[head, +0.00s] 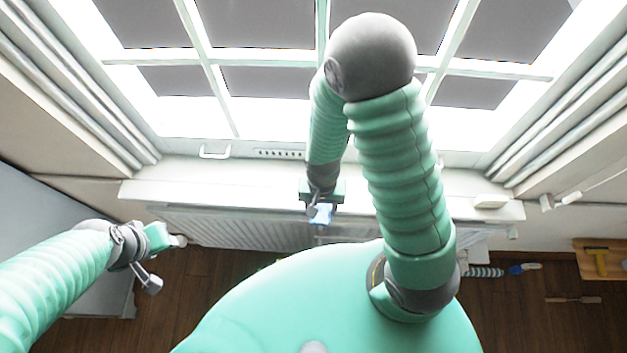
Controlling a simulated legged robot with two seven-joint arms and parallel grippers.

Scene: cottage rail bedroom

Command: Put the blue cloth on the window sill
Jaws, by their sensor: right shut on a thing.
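The blue cloth (321,214) is a small light-blue bit in the head view, just below my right gripper (320,205). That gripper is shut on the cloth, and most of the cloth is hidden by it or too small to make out. The white window sill (230,188) runs across the view under the window. The cloth shows at the sill's front edge, over the radiator side; I cannot tell its height above the sill. My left gripper (164,262) is open and empty at the left, in front of the sill, with its fingers apart.
A ribbed radiator (245,229) is below the sill. A small white object (490,201) sits on the sill's right end. The left part of the sill is clear. On the floor at right lie a striped item (485,272), a blue-ended brush (522,268) and a wooden tray (590,246).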

